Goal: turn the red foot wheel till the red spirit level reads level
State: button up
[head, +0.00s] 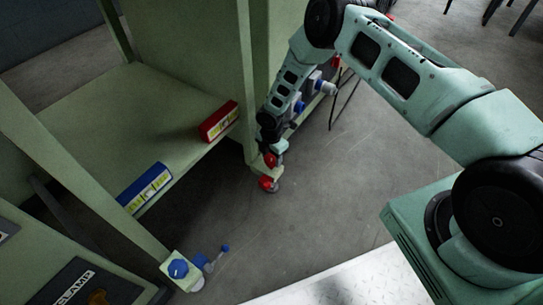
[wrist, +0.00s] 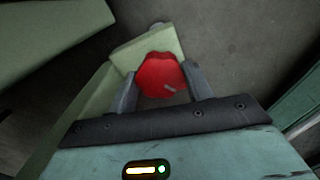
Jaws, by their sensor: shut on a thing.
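The red foot wheel (wrist: 160,76) sits between the two fingers of my gripper (wrist: 162,88) in the wrist view, and the fingers are shut on its sides. In the head view my gripper (head: 268,150) reaches down to the foot of the green frame's far leg, where red parts (head: 268,183) show below it; my arm hides some of that foot. The red spirit level (head: 218,121) lies on the green shelf near its right edge. Its yellowish window faces me, but its bubble is too small to read.
A blue spirit level (head: 146,187) lies at the shelf's front edge. A blue foot wheel (head: 178,268) with a blue-knobbed lever (head: 224,249) stands at the near leg. The green shelf (head: 130,100) is otherwise bare. Grey floor between the legs is open.

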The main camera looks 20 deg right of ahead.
aim_at(271, 157)
dwell(0.4)
jog(key=o, duration=1)
jog(key=shift+c, duration=0.2)
notch_tip(271, 157, up, 17)
jog(key=p, duration=0.6)
jog(key=shift+r, duration=0.2)
jog(key=shift+r, duration=0.1)
